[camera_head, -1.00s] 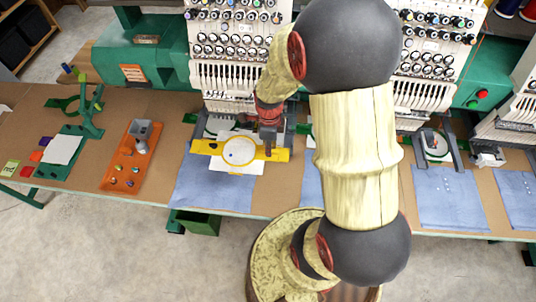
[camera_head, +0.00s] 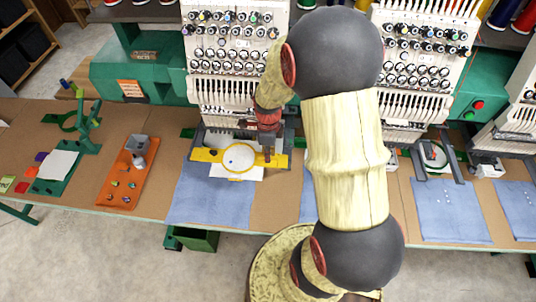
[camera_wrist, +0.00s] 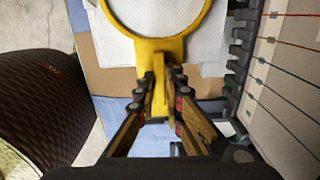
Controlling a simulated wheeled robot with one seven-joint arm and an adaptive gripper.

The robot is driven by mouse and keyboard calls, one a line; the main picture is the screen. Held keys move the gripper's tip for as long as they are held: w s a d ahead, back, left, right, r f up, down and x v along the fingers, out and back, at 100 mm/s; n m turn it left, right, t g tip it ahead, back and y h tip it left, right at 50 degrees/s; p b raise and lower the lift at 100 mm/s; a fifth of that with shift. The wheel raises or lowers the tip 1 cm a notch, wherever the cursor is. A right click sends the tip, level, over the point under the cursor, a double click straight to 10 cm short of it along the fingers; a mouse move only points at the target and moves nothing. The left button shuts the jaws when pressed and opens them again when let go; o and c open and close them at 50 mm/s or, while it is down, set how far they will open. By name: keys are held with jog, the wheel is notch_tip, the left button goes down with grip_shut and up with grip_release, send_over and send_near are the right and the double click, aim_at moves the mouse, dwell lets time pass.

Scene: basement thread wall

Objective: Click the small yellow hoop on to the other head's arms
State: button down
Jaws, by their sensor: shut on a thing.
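My gripper (camera_wrist: 160,85) is shut on the tab of the yellow hoop (camera_wrist: 186,42), seen in the wrist view. In the head view my gripper (camera_head: 268,158) is at the right side of the yellow hoop (camera_head: 222,174). The hoop is a ring on a yellow crossbar, with white fabric inside the ring. It lies level in front of the left machine head (camera_head: 235,55), between or just before that head's grey arms (camera_head: 286,138). I cannot tell whether the crossbar touches the arms.
A blue cloth (camera_head: 210,205) hangs over the table edge below the hoop. An orange tray (camera_head: 122,170) with small parts and a green stand (camera_head: 88,125) are to the left. Thread wires and needle bars (camera_wrist: 290,80) stand close on the right in the wrist view.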

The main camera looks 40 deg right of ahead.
jog(key=c, duration=1.8)
grip_release()
notch_tip(320, 180, up, 12)
jog(key=shift+f, duration=0.1)
